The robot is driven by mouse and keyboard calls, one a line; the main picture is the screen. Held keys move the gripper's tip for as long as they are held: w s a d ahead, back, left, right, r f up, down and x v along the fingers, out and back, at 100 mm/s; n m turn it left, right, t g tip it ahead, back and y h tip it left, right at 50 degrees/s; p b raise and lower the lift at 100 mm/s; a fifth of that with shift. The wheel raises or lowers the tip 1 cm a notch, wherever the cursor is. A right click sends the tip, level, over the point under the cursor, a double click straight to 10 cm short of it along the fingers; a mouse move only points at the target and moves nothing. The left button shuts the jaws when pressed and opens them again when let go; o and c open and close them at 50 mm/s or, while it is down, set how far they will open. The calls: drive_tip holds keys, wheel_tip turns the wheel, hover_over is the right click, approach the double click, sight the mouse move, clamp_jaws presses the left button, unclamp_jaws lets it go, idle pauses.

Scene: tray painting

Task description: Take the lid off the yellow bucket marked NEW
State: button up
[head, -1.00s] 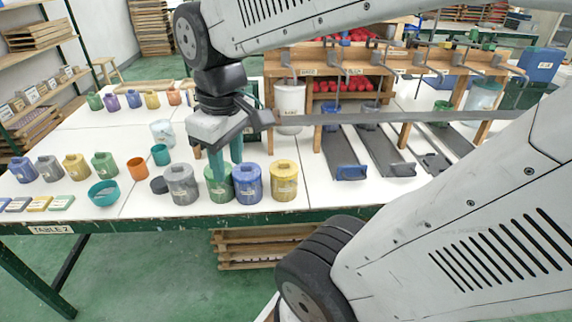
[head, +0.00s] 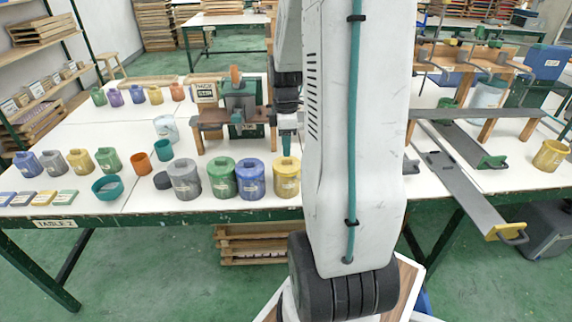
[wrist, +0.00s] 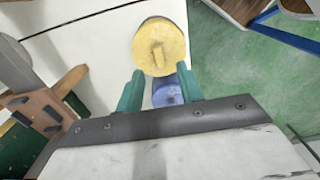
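A yellow bucket (head: 287,182) stands near the front edge of the table, at the right end of a row of lidded buckets. Its label is too small to read. Its round yellow lid (wrist: 158,47) with a raised bar handle is on it, seen from above in the wrist view. My gripper (wrist: 160,71) is open and empty, its two green fingers apart. The lid lies just beyond the fingertips in the wrist view. In the head view a green finger (head: 287,143) hangs just above the yellow bucket, and my arm hides most of the gripper.
A blue bucket (head: 250,179) stands directly left of the yellow one and shows between my fingers in the wrist view (wrist: 167,93). Green (head: 222,178) and grey (head: 184,181) buckets continue the row. A wooden rack (head: 212,117) stands behind. Another yellow bucket (head: 550,156) is at far right.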

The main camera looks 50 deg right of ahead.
sight(287, 158)
wheel_tip(287, 158, down, 5)
drive_tip(key=shift+s+d+r, duration=0.1)
drive_tip(key=shift+d+r, duration=0.05)
clamp_jaws()
